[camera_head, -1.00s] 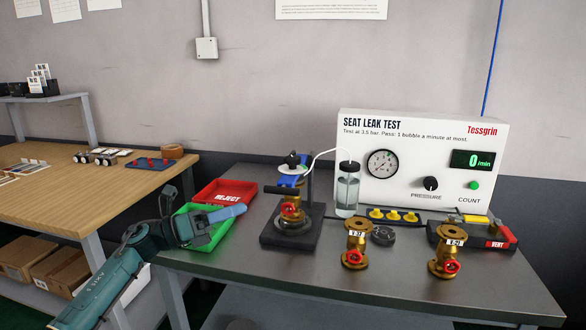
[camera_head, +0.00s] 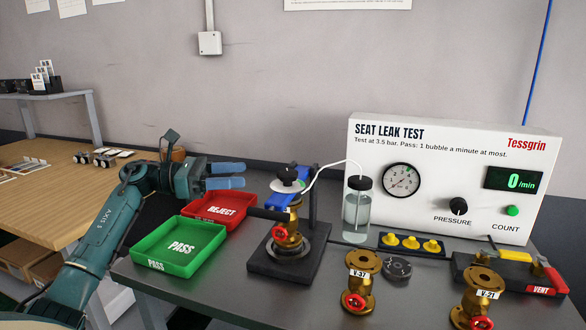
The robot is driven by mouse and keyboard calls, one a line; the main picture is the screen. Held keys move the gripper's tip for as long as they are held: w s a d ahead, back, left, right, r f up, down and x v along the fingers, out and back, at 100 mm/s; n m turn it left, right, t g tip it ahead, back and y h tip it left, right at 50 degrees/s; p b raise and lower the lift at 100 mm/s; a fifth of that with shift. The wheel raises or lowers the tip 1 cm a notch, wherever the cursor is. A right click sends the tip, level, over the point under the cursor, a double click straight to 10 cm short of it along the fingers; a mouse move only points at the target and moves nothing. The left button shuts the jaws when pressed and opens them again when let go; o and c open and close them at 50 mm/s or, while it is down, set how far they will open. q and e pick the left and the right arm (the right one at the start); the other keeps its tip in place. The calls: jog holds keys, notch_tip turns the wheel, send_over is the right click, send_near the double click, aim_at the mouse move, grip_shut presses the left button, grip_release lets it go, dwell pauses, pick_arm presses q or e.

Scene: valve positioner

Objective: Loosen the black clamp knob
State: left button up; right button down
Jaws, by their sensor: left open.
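The black clamp knob (camera_head: 288,174) sits on top of the clamp fixture, above a blue clamp bar (camera_head: 277,200). Under the bar, a brass valve with a red handwheel (camera_head: 279,231) stands upright on the dark fixture base (camera_head: 262,264). My left gripper (camera_head: 243,175) points right, its two blue fingers apart, with nothing between them. It is to the left of the knob at about the same height in the picture, with a gap between them. My right gripper is not in view.
A green PASS tray (camera_head: 158,265) and a red REJECT tray (camera_head: 240,224) lie left of the fixture. A bubble jar (camera_head: 356,212) with a tube, the white test panel (camera_head: 420,210) and valves V-37 (camera_head: 358,282) and V-21 (camera_head: 478,300) stand to the right.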

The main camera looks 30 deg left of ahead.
aim_at(288, 171)
pick_arm(q)
jog(key=p+x, duration=0.1)
jog(key=x, duration=0.9)
jog(key=shift+w+d+p, duration=0.2)
jog(key=shift+d+p, duration=0.15)
jog(key=shift+p, duration=0.05)
jog(key=shift+w+d, duration=0.3)
jog(key=shift+d, duration=0.1)
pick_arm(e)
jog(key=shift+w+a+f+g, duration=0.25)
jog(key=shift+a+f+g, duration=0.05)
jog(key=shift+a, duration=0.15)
